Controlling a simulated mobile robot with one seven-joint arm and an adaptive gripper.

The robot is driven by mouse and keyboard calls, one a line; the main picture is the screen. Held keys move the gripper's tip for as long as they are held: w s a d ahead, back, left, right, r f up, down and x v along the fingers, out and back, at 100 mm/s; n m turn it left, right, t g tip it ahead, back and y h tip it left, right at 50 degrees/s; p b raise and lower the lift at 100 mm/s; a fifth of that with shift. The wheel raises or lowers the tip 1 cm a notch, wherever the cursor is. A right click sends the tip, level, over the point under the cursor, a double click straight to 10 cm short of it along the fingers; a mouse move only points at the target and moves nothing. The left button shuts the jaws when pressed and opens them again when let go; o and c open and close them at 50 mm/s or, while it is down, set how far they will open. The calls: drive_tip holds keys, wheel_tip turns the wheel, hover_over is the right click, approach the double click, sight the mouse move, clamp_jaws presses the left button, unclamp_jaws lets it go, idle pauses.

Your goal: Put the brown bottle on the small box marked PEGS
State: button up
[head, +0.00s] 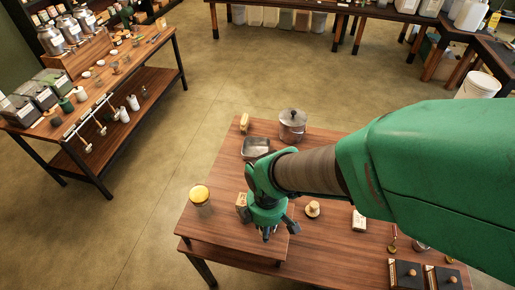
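I cannot read PEGS on either box. I cannot make out a brown bottle; my green arm hides much of the table.
A glass jar with a yellow top (200,195) stands left of my gripper. A metal tray (256,148) and lidded pot (292,124) stand at the back. A small round wooden-topped item (312,209) and dark boxes with knobs (405,274) are to the right.

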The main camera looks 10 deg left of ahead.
drive_tip(key=w+a, duration=0.3)
drive_tip(key=w, duration=0.1)
drive_tip(key=w+a+f, duration=0.1)
drive_tip(key=w+a, duration=0.2)
drive_tip(key=w, duration=0.1)
drive_tip(key=w+a+p, duration=0.1)
drive_tip(key=w+a, duration=0.2)
drive_tip(key=w, duration=0.1)
drive_tip(key=shift+w+a+f, duration=0.15)
drive_tip(key=shift+a+f, duration=0.1)
drive_tip(key=shift+a, duration=0.15)
drive_tip(key=shift+f, duration=1.75)
drive_tip(key=shift+f, duration=0.15)
drive_tip(key=o, duration=1.2)
wheel_tip(320, 180, up, 12)
